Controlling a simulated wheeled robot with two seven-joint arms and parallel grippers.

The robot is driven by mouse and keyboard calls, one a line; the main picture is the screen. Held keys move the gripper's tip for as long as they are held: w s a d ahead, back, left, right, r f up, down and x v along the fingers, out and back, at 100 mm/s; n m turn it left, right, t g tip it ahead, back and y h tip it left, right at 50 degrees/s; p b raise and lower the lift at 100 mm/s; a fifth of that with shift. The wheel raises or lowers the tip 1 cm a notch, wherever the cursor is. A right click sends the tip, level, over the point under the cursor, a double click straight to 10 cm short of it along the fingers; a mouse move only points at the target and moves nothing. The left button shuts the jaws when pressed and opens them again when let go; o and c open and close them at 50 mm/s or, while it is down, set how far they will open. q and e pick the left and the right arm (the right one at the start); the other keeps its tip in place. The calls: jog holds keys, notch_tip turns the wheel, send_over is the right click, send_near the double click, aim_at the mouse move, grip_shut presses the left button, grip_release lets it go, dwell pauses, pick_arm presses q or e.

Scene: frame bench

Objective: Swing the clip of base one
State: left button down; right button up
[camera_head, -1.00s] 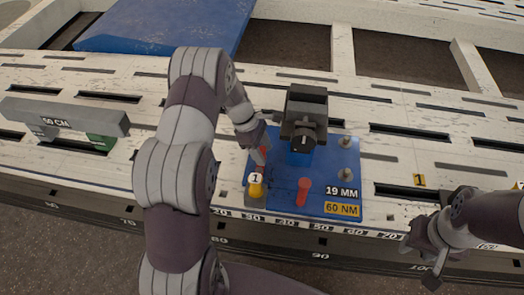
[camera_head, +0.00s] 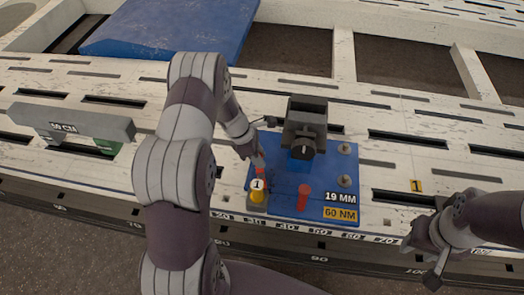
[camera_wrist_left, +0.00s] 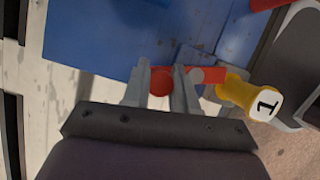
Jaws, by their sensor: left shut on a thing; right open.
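Base one is a blue plate (camera_head: 320,178) on the white bench, with a grey clamp block (camera_head: 304,125) at its back. A yellow post (camera_head: 257,195) with a white "1" cap stands at its front left corner and shows in the left wrist view (camera_wrist_left: 236,90). A red clip (camera_head: 260,172) lies beside the post. My left gripper (camera_head: 256,160) is shut on the clip's round red end (camera_wrist_left: 160,82) in the left wrist view. The fingers partly hide the clip. My right gripper (camera_head: 424,264) is open and empty at the bench's front right edge.
A red peg (camera_head: 303,197) and two grey studs (camera_head: 345,148) stand on the plate. A grey bar marked 50 CM (camera_head: 75,122) lies at left, with green below it. A blue panel (camera_head: 165,30) lies behind. A yellow tag (camera_head: 416,186) sits at right.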

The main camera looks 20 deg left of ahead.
pick_arm(q)
jog(key=shift+s+a+r+n+t+p, duration=0.15)
jog(key=shift+s+a+n+t+p, duration=0.2)
jog(key=shift+n, duration=0.55)
jog(key=n, duration=0.2)
jog(key=y, duration=0.1)
jog(key=shift+s+a+f+n+t, duration=0.2)
jog(key=shift+s+a+n+t, duration=0.15)
jog(key=shift+n, duration=0.05)
jog(key=n+b, duration=0.1)
jog(key=s+n+t+y+b, duration=0.1)
jog(key=n, duration=0.1)
jog(key=shift+s+a+f+n, duration=0.1)
jog(key=shift+s+a+n, duration=0.05)
jog(key=shift+a+n, duration=0.15)
jog(key=shift+s+n+y+b, duration=0.45)
jog(key=shift+n+b, duration=0.25)
jog(key=shift+n, duration=0.3)
jog(key=shift+s+n+y+b, duration=0.4)
jog(key=shift+n+b, duration=0.25)
jog(key=shift+n, duration=0.35)
pick_arm(e)
jog(key=shift+f, duration=1.65)
pick_arm(q)
jog(key=c, duration=0.9)
grip_release()
jog(key=shift+s+r, duration=0.1)
jog(key=shift+r, duration=0.15)
